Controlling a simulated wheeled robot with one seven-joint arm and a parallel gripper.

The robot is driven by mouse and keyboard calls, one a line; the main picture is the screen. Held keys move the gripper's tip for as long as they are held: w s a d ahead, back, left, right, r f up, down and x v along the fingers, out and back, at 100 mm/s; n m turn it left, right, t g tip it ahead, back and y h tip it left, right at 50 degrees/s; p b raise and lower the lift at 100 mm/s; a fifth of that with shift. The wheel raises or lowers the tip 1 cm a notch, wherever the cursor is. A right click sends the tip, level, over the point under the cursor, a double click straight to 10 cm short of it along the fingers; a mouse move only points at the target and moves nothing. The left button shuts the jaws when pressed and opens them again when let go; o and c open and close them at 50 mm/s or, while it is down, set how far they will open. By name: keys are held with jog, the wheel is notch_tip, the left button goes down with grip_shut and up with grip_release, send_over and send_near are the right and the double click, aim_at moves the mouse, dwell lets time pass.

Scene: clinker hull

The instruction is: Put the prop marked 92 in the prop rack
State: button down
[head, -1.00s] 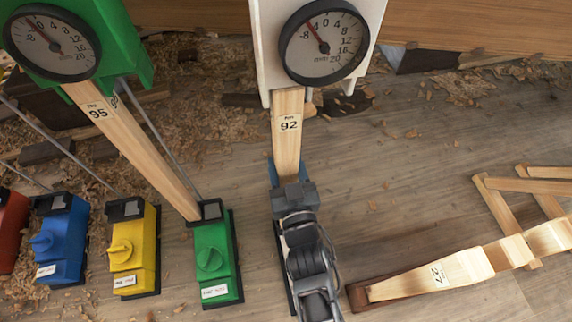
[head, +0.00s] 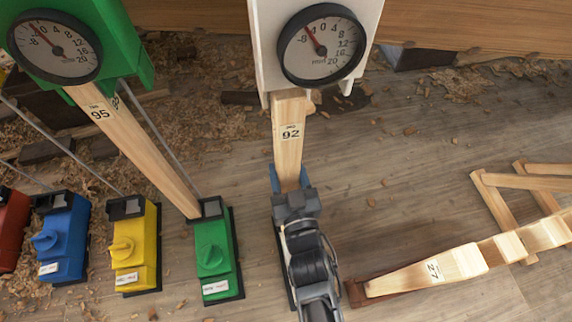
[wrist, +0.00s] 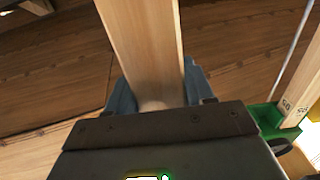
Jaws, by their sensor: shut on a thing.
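The prop marked 92 (head: 289,140) is a pale wooden post with its number facing me. It stands below the white gauge board (head: 264,75) in the head view, its top end at or behind the board's lower edge. My gripper (head: 290,188) is shut on the prop's lower part, with blue fingers on both sides of it. In the wrist view the prop (wrist: 146,45) rises between the blue fingers (wrist: 155,90). The prop's foot is hidden behind my gripper. The prop rack cannot be clearly identified; a wooden frame (head: 500,205) stands at the right.
Prop 95 (head: 140,150) leans from the green jack (head: 213,260) to the green gauge board (head: 118,45). Yellow (head: 132,250), blue (head: 62,245) and red (head: 10,230) jacks stand at the left. Prop 27 (head: 430,272) lies at the lower right. Floor between is mostly clear, with shavings.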

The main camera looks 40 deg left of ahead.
aim_at(290, 167)
jog(key=shift+p+v, duration=1.15)
jog(key=shift+v, duration=1.8)
jog(key=shift+r, duration=0.2)
jog(key=shift+r+p, duration=3.15)
jog(key=shift+r, duration=0.05)
jog(key=p+v, duration=0.3)
jog(key=v, duration=1)
jog(key=shift+p, duration=0.35)
